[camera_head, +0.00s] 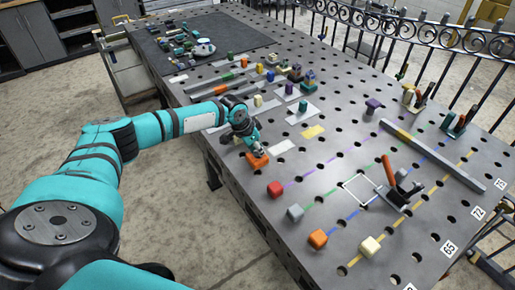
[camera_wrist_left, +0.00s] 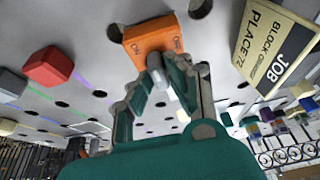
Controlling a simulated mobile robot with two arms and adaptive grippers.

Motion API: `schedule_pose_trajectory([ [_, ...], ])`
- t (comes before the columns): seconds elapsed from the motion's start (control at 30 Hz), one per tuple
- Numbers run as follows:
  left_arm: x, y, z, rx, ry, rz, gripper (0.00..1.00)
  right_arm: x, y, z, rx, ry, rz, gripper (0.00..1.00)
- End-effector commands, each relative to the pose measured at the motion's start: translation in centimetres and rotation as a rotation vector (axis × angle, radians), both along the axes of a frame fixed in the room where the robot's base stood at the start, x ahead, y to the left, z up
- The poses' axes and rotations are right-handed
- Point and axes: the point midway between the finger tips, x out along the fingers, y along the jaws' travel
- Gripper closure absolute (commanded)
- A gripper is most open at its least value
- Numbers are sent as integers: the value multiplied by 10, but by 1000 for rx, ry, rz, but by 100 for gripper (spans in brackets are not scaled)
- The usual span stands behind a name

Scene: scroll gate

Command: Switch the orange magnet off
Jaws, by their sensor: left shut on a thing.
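The orange magnet (camera_head: 257,159) is a block on the near left edge of the perforated steel table. My left gripper (camera_head: 251,142) is right over the magnet. In the wrist view my left gripper (camera_wrist_left: 160,82) has its fingers closed around the grey knob, which hides part of the block. My right gripper is not in view.
A red block (camera_head: 274,189), a grey block (camera_head: 295,212), an orange block (camera_head: 317,238) and a cream block (camera_head: 370,246) line the near edge. A job card (camera_wrist_left: 275,45) lies beside the magnet. A long steel bar (camera_head: 445,160) and an orange-handled clamp (camera_head: 393,185) lie farther right.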

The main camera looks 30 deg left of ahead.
Motion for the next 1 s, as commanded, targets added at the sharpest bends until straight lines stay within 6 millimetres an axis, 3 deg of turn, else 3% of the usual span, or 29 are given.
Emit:
schedule_pose_trajectory([
  [0.47, 0, 1, -2, -1, 0, -62, 100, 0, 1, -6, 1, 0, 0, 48],
  [1.0, 3, 1, -4, -5, -3, -504, 100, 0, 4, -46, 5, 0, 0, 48],
])
